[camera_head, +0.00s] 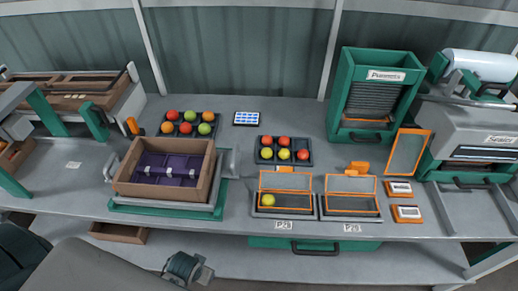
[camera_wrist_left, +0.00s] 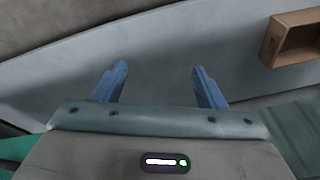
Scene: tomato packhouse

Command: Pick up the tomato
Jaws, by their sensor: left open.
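Tomatoes sit in two dark trays on the bench in the head view. The left tray (camera_head: 217,133) holds red (camera_head: 171,115), orange and green ones; the middle tray (camera_head: 309,148) holds red (camera_head: 283,141) and yellow-green ones. A single yellow tomato (camera_head: 268,200) lies in the left of two orange-framed holders (camera_head: 285,212). My left gripper (camera_wrist_left: 159,70) is open and empty in the wrist view, its blue fingers apart over a grey surface, with no tomato in that view. In the head view my left arm is low at the front, away from the tomatoes. My right gripper is not in view.
A brown box (camera_head: 203,188) with purple dividers stands at the left of the bench. A green hopper (camera_head: 345,99) and a sealer (camera_head: 468,139) stand at the right. An open brown box (camera_head: 119,233) lies below the bench front; a brown box also shows in the wrist view (camera_wrist_left: 270,45).

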